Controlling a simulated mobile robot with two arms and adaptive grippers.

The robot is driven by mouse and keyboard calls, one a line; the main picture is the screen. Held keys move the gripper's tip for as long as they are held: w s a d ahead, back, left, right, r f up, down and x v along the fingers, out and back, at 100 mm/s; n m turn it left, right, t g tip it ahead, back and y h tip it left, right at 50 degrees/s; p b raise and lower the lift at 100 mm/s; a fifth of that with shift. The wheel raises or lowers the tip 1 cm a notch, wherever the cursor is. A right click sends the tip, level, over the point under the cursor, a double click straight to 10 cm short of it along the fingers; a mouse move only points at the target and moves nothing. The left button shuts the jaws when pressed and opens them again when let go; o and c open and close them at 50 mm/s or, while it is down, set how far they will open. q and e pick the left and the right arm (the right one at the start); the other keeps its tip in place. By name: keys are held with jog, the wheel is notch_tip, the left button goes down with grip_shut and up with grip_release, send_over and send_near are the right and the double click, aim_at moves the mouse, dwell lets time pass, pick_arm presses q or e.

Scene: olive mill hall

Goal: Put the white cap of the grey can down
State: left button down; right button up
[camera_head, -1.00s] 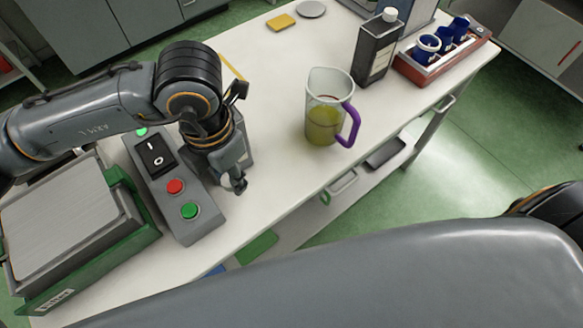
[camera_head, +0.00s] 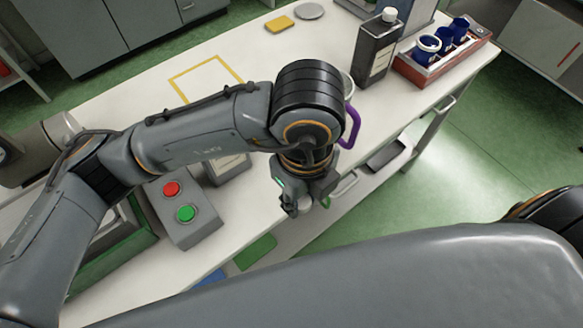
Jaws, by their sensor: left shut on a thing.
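My left gripper (camera_head: 303,204) is over the front edge of the table, pointing down, with its fingers closed. A small pale piece shows at its fingertips, which I take to be the white cap, mostly hidden by the fingers. A grey can (camera_head: 228,170) with a pale label stands on the table left of the gripper. My left forearm hides its top. My right gripper is not in view.
A measuring jug with a purple handle (camera_head: 351,125) is mostly hidden behind my left wrist. A dark can (camera_head: 374,50) with a white top and a red crate (camera_head: 480,50) with blue cups stand behind. A button box (camera_head: 183,215) is at left. A yellow outline (camera_head: 208,61) marks bare tabletop.

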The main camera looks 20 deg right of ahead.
pick_arm(q)
jog(key=w+f+p, duration=0.1)
jog(key=w+f, duration=0.1)
jog(key=w, duration=0.1)
jog(key=w+d+f+p, duration=0.1)
jog(key=w+f, duration=0.2)
jog(key=w, duration=0.1)
jog(key=w+d+f+p, duration=0.1)
jog(key=w+f, duration=0.2)
jog(key=w, duration=0.1)
jog(key=shift+w, duration=0.2)
jog(key=shift+w+d+f, duration=0.15)
jog(key=shift+w+f, duration=0.45)
jog(key=shift+f, duration=0.15)
notch_tip(320, 180, down, 3)
jog(key=shift+r+p, duration=0.1)
jog(key=shift+p, duration=0.35)
jog(key=shift+f+b, duration=0.3)
jog(key=c, duration=1)
grip_release()
jog(key=shift+r, duration=0.1)
